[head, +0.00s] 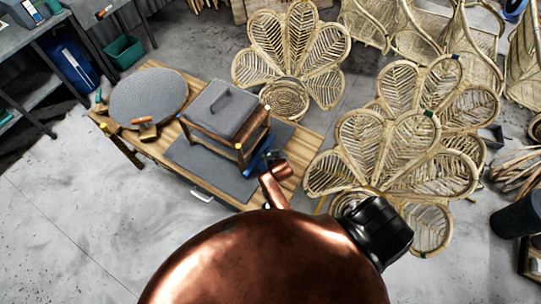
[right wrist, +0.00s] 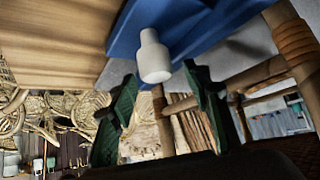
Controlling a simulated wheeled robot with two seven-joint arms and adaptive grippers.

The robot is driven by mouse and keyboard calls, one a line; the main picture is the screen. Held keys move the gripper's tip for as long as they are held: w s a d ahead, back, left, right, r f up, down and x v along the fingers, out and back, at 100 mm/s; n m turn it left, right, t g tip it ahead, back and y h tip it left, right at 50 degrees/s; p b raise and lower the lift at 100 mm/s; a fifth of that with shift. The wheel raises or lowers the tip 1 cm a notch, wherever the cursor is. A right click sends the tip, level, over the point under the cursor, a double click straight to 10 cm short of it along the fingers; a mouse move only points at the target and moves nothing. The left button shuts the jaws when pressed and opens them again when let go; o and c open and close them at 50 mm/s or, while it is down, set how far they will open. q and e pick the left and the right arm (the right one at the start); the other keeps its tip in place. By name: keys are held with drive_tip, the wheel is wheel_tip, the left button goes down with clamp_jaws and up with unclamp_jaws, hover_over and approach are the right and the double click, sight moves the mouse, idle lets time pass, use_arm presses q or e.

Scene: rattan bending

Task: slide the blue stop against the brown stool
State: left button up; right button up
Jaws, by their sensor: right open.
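The brown stool (head: 232,143) stands on a grey mat on the workbench, with a grey padded block on top. In the right wrist view the blue stop (right wrist: 185,22) fills the top, with a white knob (right wrist: 153,57) sticking out. My right gripper (right wrist: 162,105) is open there, its green fingers either side of the knob's line and apart from it. A wrapped stool leg (right wrist: 292,42) shows at the right. My left gripper is out of view.
The wooden bench (head: 297,150) also bears a round grey disc (head: 149,97) and a wooden-handled tool (head: 146,129) at its left. Rattan chair backs (head: 392,160) crowd the right side. The floor (head: 70,215) at the left front is clear.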

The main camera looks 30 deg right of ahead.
wheel_tip(320, 180, up, 9)
drive_tip(key=shift+f, duration=0.15)
idle(0.5)
